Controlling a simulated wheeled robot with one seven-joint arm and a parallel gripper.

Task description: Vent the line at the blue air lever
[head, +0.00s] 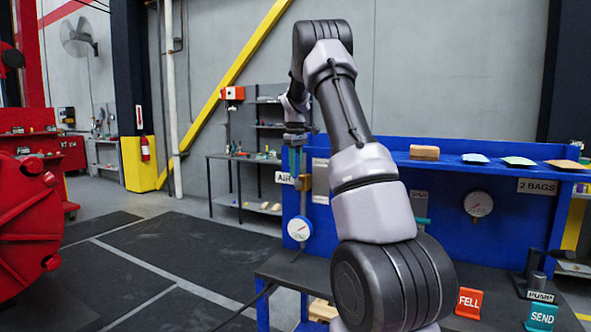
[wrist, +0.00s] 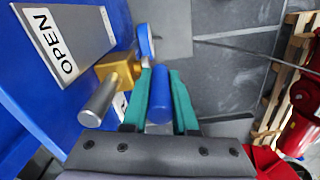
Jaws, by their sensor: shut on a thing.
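The blue air lever (wrist: 158,98) lies between the two teal fingers of my gripper (wrist: 159,88) in the wrist view. My gripper is shut on it. A brass valve body (wrist: 118,70) sits just left of the fingers, with a grey pipe (wrist: 98,104) below it. A plate marked OPEN (wrist: 88,38) is beside it on the blue panel. In the head view the brass valve (head: 304,183) shows beside the AIR label (head: 285,178), at the left end of the panel. I cannot make out the lever or the fingertips clearly there.
A round gauge (head: 299,228) hangs below the valve. Another gauge (head: 478,203) is on the blue panel to the right. The bench carries a red FELL block (head: 469,302), a teal SEND block (head: 541,316) and a pump (head: 537,272). Open floor (head: 180,255) lies left.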

